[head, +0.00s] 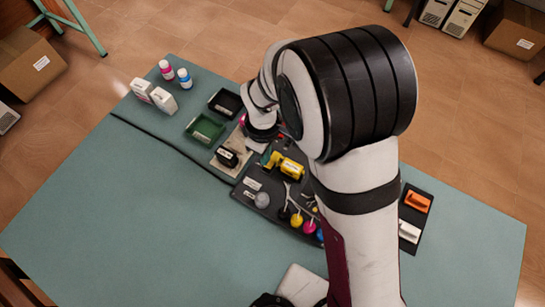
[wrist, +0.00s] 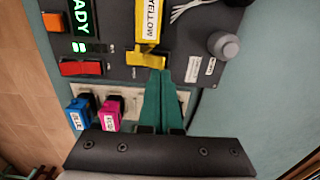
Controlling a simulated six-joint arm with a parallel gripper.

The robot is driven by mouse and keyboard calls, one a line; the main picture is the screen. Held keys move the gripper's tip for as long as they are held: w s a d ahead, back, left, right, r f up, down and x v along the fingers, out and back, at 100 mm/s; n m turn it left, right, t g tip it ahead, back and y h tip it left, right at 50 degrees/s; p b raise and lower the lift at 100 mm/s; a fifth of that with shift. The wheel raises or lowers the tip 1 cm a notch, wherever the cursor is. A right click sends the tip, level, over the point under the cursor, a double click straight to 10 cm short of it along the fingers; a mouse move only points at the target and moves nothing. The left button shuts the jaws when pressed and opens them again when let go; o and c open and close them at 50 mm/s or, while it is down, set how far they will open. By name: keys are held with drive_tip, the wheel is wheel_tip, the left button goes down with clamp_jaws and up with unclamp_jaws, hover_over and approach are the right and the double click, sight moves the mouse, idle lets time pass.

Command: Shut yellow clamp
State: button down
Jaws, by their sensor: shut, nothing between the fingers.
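The yellow clamp (wrist: 148,58) shows in the wrist view as a yellow lever piece at the near end of a yellow block labelled YELLOW (wrist: 150,20), on a dark panel. In the head view the yellow block (head: 292,168) is partly beside my arm. My gripper (wrist: 161,74) has its teal fingers together and empty. The fingertips are right at the lever's near right edge; I cannot tell whether they touch it. In the head view the gripper is mostly hidden by my arm. How far the lever is closed is unclear.
Blue (wrist: 78,112) and magenta (wrist: 106,114) plugs stand left of the fingers on a cream board. A red switch (wrist: 80,68) and grey knob (wrist: 222,45) flank the clamp. A green tray (head: 205,130) lies further left; the table's near left is clear.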

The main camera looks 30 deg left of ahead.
drive_tip(key=shift+f, duration=1.1)
idle(0.3)
drive_tip(key=shift+r, duration=3.55)
drive_tip(key=d+r+m, duration=0.4)
drive_tip(key=d+m, duration=0.1)
drive_tip(key=d, duration=0.2)
drive_tip(key=d+r+m, duration=0.5)
drive_tip(key=d, duration=0.2)
drive_tip(key=s+d+r+m+y, duration=0.1)
drive_tip(key=s+d+r+m, duration=0.2)
drive_tip(key=s+d+m, duration=0.8)
drive_tip(key=m, duration=0.2)
drive_tip(key=shift+s+m+y, duration=0.25)
drive_tip(key=shift+m+y, duration=0.05)
drive_tip(key=shift+y, duration=0.1)
